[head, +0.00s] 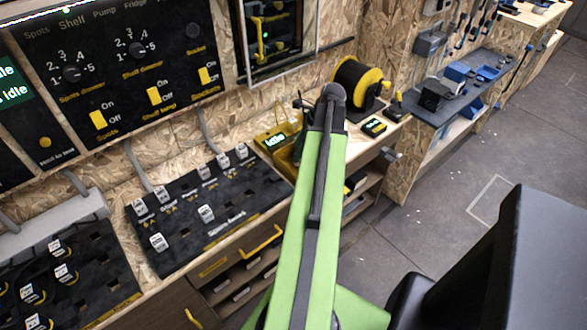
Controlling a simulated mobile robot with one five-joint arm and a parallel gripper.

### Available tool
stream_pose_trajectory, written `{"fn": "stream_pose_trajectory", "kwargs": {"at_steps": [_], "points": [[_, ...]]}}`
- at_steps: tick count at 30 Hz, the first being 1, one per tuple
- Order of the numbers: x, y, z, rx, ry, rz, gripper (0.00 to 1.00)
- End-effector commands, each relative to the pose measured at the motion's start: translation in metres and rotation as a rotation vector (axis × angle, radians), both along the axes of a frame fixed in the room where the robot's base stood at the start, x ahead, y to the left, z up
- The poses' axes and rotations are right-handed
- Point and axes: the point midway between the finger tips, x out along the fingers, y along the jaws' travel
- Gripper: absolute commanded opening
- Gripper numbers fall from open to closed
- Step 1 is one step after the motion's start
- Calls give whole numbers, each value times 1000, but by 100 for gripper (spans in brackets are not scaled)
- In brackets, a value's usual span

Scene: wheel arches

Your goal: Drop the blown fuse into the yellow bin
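My green arm (315,205) rises through the middle of the head view to a dark joint near the reel. My gripper cannot be made out; the arm appears to hide it. Several small pale fuse-like blocks (206,213) stand in the black fuse board (180,240) on the bench. I cannot tell which one is blown, or whether a fuse is held. A yellow object (291,153), partly hidden by my arm, stands right of the board beside a lit display reading "Idle" (275,140). I cannot tell whether it is the yellow bin.
A black switch panel (130,65) with yellow switches hangs on the chipboard wall. A yellow-black reel (358,85) stands behind my arm. Blue trays (458,71) sit on the right bench. Grey floor (440,210) lies open at right.

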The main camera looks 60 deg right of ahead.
Motion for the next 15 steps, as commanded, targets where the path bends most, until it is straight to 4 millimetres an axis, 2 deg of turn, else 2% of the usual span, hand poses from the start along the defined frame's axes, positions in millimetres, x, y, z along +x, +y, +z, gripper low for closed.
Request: {"fn": "stream_pose_trajectory", "kwargs": {"at_steps": [8,11,15], "points": [[-1,-1,4,0,0,-1,56],[-5,-3,18,0,0,-1,56],[-14,-9,51,0,0,-1,56]]}}
